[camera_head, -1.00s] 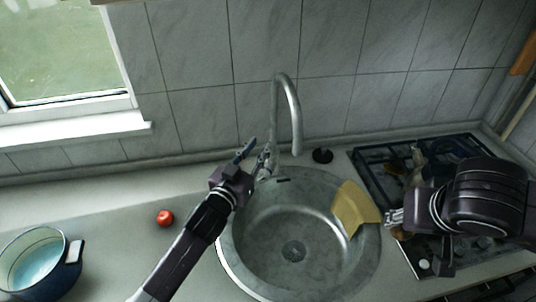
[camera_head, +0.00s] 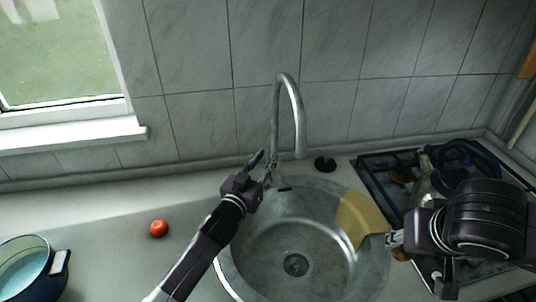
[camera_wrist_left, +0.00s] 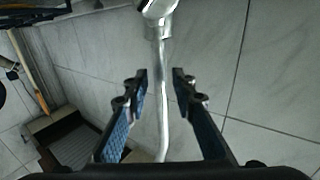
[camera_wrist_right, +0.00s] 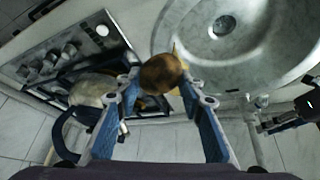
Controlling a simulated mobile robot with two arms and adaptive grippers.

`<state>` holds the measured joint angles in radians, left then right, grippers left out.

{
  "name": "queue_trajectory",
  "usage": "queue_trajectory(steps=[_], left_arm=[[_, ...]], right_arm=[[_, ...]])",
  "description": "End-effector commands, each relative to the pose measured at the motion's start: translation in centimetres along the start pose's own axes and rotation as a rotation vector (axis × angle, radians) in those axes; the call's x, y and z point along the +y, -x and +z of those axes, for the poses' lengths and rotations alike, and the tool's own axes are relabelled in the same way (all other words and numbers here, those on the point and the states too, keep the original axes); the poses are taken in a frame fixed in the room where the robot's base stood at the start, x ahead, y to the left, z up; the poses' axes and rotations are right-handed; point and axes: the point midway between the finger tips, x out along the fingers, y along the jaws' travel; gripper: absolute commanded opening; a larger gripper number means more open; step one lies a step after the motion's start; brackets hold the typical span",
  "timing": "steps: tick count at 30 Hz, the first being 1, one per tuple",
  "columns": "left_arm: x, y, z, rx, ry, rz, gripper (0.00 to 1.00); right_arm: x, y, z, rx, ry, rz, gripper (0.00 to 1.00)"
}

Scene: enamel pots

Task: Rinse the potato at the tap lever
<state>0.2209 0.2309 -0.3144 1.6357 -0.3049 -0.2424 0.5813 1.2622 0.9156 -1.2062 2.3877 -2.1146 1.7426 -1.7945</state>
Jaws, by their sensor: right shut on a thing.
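The tap (camera_head: 290,108) is a tall curved grey spout at the back of the round metal sink (camera_head: 232,272). My left gripper (camera_head: 266,168) is beside the tap's base, with its fingers apart. In the left wrist view a slim metal bar of the tap (camera_wrist_left: 162,95) shows between the spread fingers (camera_wrist_left: 160,85); I cannot tell if they touch it. The brown potato (camera_wrist_right: 160,74) is between the fingertips of my right gripper (camera_wrist_right: 165,88), which is shut on it. In the head view my right gripper (camera_head: 394,239) is right of the sink, and the potato is not clearly visible.
A yellow cloth (camera_head: 359,219) hangs over the sink's right rim. A stove (camera_head: 376,169) with cookware stands at the right. A red tomato (camera_head: 158,228) lies on the counter left of the sink. A blue pot (camera_head: 56,262) is at the front left. A black stopper (camera_head: 325,163) sits behind the sink.

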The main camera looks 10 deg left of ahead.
Motion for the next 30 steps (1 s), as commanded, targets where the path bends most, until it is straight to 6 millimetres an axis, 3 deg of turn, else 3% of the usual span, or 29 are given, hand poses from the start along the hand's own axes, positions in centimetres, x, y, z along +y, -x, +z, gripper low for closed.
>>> queue_trajectory(steps=[6,16,23,30], left_arm=[[0.0,-1.9,0.0,0.0,0.0,0.0,0.24],[0.0,-2.2,0.0,0.0,0.0,0.001,0.24],[0.0,-2.2,0.0,0.0,0.0,0.0,0.01],[0.0,-2.2,0.1,0.0,0.0,0.0,0.0]], right_arm=[[0.0,0.3,-0.2,0.0,0.0,0.0,0.11],[0.0,0.3,-0.2,0.0,0.0,0.0,0.11],[0.0,0.3,-0.2,0.0,0.0,0.0,0.11],[0.0,0.3,-0.2,0.0,0.0,0.0,0.11]])
